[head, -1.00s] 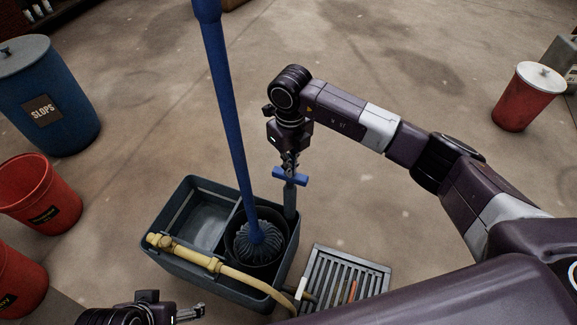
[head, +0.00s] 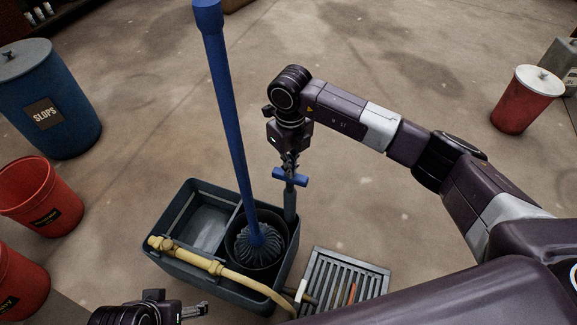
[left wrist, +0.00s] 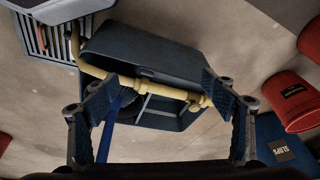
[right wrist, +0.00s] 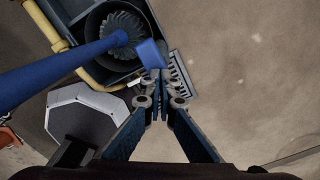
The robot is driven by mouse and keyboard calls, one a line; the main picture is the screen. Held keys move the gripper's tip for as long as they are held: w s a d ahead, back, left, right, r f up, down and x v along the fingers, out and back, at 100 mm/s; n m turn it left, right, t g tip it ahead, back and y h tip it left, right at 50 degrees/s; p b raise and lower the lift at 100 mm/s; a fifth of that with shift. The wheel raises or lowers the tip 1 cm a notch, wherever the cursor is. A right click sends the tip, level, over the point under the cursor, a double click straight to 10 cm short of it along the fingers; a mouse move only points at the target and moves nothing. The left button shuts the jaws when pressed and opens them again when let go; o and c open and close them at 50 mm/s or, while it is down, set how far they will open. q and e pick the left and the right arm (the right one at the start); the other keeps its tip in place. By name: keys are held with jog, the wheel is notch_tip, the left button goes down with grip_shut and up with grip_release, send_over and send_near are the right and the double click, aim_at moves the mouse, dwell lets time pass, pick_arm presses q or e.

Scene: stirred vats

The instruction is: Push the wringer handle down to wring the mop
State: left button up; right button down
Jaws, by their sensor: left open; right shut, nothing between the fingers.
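The mop has a long blue handle (head: 228,120), and its grey strands (head: 258,250) sit in the round dark wringer cup (head: 283,250) of the grey bucket (head: 165,222). The wringer handle is a post at the bucket's right corner with a blue crossbar (head: 292,178) on top. My right gripper (head: 290,164) is shut and empty, pointing down at the crossbar. In the right wrist view its fingertips (right wrist: 159,78) meet or nearly meet the blue crossbar (right wrist: 152,53); contact is not certain. My left gripper (left wrist: 168,95) is open and empty, low at the bucket's near side.
A yellow hose (head: 190,257) lies across the bucket's near rim and runs toward a floor grate (head: 345,280). A blue slops drum (head: 50,105) and red buckets (head: 40,195) stand at left. A red lidded bin (head: 525,100) stands at right. The floor behind is clear.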

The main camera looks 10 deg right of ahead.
jog(key=shift+r+p, duration=0.75)
jog(key=shift+r, duration=0.3)
pick_arm(q)
notch_tip(320, 180, down, 7)
jog(key=shift+w+d+f, duration=0.15)
jog(key=shift+w+f, duration=0.05)
jog(key=shift+w, duration=0.05)
pick_arm(e)
jog(key=shift+r, duration=0.25)
jog(key=shift+f, duration=0.1)
